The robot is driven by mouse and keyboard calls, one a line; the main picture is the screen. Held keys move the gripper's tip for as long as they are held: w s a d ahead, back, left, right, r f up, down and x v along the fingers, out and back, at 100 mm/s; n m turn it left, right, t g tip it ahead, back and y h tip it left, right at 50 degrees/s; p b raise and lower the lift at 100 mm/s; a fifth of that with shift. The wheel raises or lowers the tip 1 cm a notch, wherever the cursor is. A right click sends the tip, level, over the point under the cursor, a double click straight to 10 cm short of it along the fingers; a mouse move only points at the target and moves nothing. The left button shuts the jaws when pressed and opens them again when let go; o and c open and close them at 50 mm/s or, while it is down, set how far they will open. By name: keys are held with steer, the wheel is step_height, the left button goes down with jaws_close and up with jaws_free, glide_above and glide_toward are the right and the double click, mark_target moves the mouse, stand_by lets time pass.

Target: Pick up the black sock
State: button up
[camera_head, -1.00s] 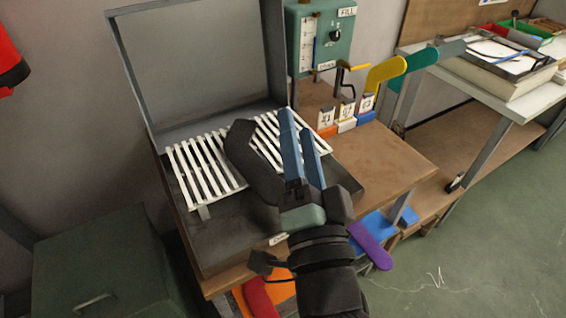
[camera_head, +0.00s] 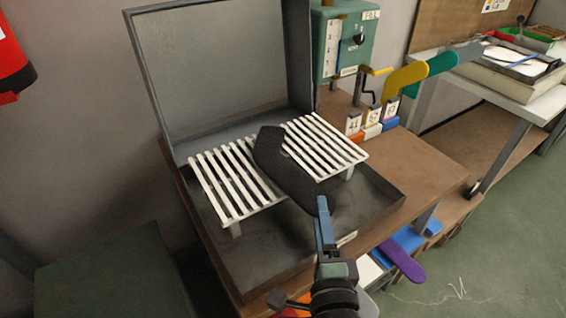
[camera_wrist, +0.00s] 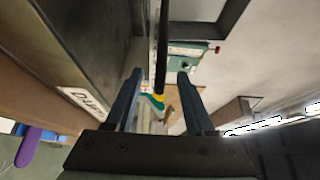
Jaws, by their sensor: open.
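The black sock (camera_head: 285,170) is a flat, bent dark shape at the white slatted rack (camera_head: 235,188), in the gap between its two slatted parts. Its lower end reaches forward past the slats. My gripper (camera_head: 322,204) is at this near end, its blue fingers pointing up and away in the head view. In the wrist view, my gripper (camera_wrist: 159,74) is open, and the sock shows edge-on as a thin dark strip (camera_wrist: 162,45) between the two fingers, seemingly with space on both sides. Whether the fingers touch it cannot be told.
A grey tray (camera_head: 262,255) with a raised lid (camera_head: 225,75) surrounds the rack. Yellow (camera_head: 405,77) and teal (camera_head: 441,63) flat shapes stand at the right, behind numbered holders. A green control box (camera_head: 350,45) is at the back. The bench's right part (camera_head: 425,165) is clear.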

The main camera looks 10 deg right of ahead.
mark_target(317, 193)
steer(key=shift+w+d+r, duration=0.1)
steer(key=shift+w+d, duration=0.1)
steer(key=shift+w, duration=1.2)
steer(key=shift+w+d, duration=0.2)
steer(key=shift+w, duration=1.15)
jaws_close()
